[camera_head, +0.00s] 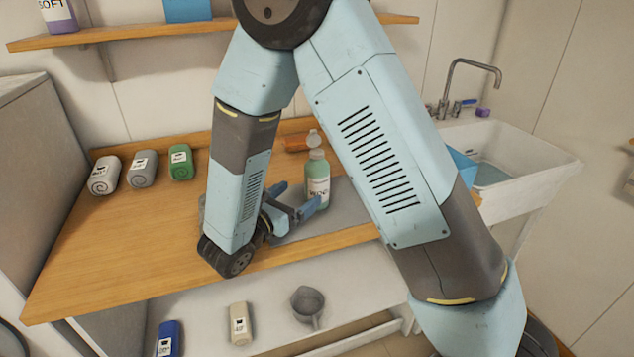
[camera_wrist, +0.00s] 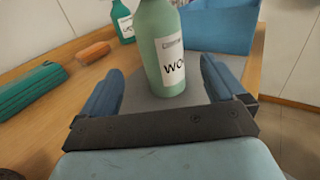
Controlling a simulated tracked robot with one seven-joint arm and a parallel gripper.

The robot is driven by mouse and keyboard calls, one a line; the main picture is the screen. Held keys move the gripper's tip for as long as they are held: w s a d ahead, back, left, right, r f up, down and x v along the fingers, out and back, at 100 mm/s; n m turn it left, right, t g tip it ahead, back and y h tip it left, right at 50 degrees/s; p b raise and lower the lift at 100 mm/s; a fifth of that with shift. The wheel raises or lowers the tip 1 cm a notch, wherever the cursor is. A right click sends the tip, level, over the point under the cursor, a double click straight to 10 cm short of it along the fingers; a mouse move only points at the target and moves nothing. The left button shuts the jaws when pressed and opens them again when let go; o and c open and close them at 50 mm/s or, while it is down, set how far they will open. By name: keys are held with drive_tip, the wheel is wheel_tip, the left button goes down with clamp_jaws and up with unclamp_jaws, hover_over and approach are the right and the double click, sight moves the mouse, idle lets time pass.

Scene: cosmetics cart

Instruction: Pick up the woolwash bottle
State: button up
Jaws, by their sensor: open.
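The woolwash bottle (camera_head: 317,181) is pale green with a white label, whose visible letters begin "WO". It stands upright on a grey mat (camera_head: 347,208) on the wooden counter. My gripper (camera_head: 300,199) is low over the counter, with its blue fingers pointing at the bottle. In the wrist view the bottle (camera_wrist: 162,50) stands just ahead, centred between the spread fingers of my gripper (camera_wrist: 160,85). The gripper is open and holds nothing.
An orange item (camera_head: 296,144) lies behind the bottle. Another green bottle (camera_wrist: 123,22) and a green case (camera_wrist: 32,88) show in the wrist view. Several rolled items, including a green one (camera_head: 180,162), stand at the counter's left. A sink (camera_head: 500,172) is at right. The counter's left front is clear.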

sight(321, 176)
drive_tip(key=x, duration=1)
drive_tip(key=shift+w+d+r, duration=0.1)
drive_tip(key=shift+d, duration=0.1)
drive_tip(key=c, duration=1.1)
drive_tip(key=shift+r, duration=0.1)
